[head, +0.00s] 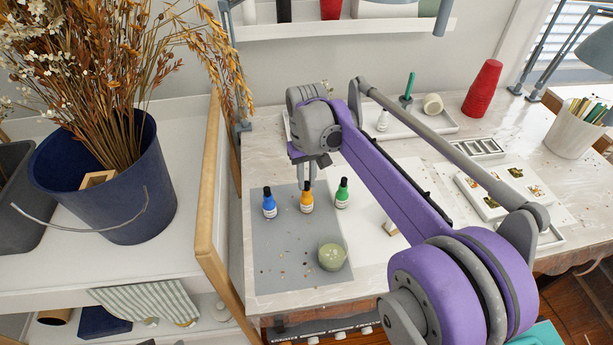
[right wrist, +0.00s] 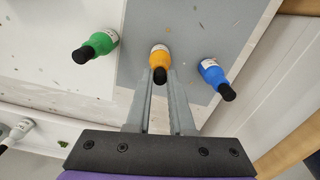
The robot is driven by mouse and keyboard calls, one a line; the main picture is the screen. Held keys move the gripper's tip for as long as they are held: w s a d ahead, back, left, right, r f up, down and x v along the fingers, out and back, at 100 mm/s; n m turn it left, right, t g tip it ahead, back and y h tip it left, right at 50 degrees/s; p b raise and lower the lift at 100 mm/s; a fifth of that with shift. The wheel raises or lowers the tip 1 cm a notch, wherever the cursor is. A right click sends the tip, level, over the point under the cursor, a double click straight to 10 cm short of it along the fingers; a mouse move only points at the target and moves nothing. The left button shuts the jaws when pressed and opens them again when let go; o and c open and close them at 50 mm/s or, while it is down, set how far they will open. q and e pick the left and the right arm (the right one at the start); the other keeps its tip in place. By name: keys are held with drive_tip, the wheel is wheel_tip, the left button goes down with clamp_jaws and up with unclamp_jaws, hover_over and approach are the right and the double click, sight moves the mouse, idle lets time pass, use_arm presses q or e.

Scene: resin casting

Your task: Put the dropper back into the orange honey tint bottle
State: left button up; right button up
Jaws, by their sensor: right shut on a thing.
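The orange honey tint bottle (head: 307,203) stands upright on the grey mat, between a blue bottle (head: 269,207) and a green bottle (head: 342,197). Its black-topped dropper (right wrist: 160,75) is at the bottle's mouth, in line with it; I cannot tell whether it is fully seated. My right gripper (head: 307,182) reaches down from above, and its two fingers are shut on the dropper's black top. The right wrist view also shows the orange bottle (right wrist: 160,57), the green bottle (right wrist: 103,41) and the blue bottle (right wrist: 213,74), the latter two with black tops on. My left gripper is not in view.
A pale green cup (head: 332,256) stands on the front of the grey mat (head: 275,275). A white tray (head: 440,122) with a small white bottle (head: 383,121) is behind. Red stacked cups (head: 483,88) stand at the back right. A wooden-edged shelf with a blue bucket (head: 110,195) is left.

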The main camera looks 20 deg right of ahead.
drive_tip(key=o, duration=0.8)
